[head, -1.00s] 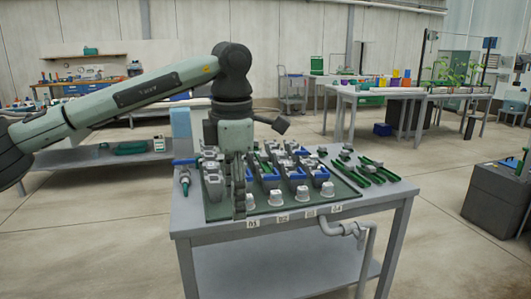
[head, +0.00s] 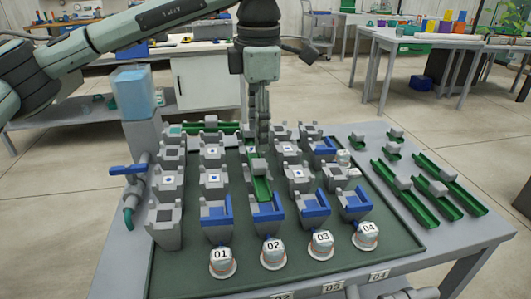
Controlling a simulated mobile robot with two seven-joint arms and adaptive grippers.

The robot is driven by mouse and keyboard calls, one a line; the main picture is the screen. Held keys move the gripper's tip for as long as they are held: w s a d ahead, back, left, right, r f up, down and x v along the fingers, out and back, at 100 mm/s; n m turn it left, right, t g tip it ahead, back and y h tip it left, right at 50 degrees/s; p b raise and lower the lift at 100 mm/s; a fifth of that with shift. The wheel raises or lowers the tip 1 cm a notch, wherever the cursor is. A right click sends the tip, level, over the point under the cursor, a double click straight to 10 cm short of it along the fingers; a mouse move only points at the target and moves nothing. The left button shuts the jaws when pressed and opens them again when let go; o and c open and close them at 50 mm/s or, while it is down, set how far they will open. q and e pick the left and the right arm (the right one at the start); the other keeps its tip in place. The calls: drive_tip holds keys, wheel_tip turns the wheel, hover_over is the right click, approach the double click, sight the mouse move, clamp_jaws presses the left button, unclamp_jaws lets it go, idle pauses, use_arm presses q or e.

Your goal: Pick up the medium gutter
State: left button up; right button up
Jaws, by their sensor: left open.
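Several green gutters with grey blocks lie on the table's right side. A middle-length one, likely the medium gutter (head: 444,203), lies between two longer ones, a left one (head: 405,197) and a right one (head: 459,185). Short pieces (head: 395,135) lie behind them. Another green gutter (head: 261,188) sits among the grey blocks on the board, and one (head: 212,129) lies along its back. My left gripper (head: 264,146) points down over the board, open, just behind the gutter there and left of the loose gutters. Whether it touches anything is unclear. My right gripper is out of view.
The dark green board (head: 200,268) holds rows of grey blocks and blue-edged blocks (head: 268,207). White cups numbered 01 to 04 (head: 222,262) stand in front. A blue tank (head: 133,93) and a blue-handled valve (head: 128,170) stand at the left. The table's right front corner is clear.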

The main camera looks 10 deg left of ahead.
sight(258, 162)
use_arm(q)
drive_tip(key=shift+w+f, duration=0.2)
drive_tip(key=shift+f, duration=0.05)
wheel_tip(258, 162, down, 2)
drive_tip(key=shift+s+a+f, duration=0.1)
drive_tip(key=shift+f, duration=0.15)
drive_tip(key=shift+w+a+f+p, duration=0.15)
drive_tip(key=shift+f+p, duration=0.15)
drive_tip(key=shift+f, duration=0.85)
drive_tip(key=shift+w+d+f+p, duration=0.15)
drive_tip(key=shift+f+p, duration=0.15)
drive_tip(key=shift+f, duration=0.85)
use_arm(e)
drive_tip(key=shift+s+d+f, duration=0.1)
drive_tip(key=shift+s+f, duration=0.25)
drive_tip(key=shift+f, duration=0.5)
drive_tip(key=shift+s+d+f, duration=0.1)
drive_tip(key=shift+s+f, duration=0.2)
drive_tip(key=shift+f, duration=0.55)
use_arm(q)
drive_tip(key=shift+a, duration=0.1)
clamp_jaws()
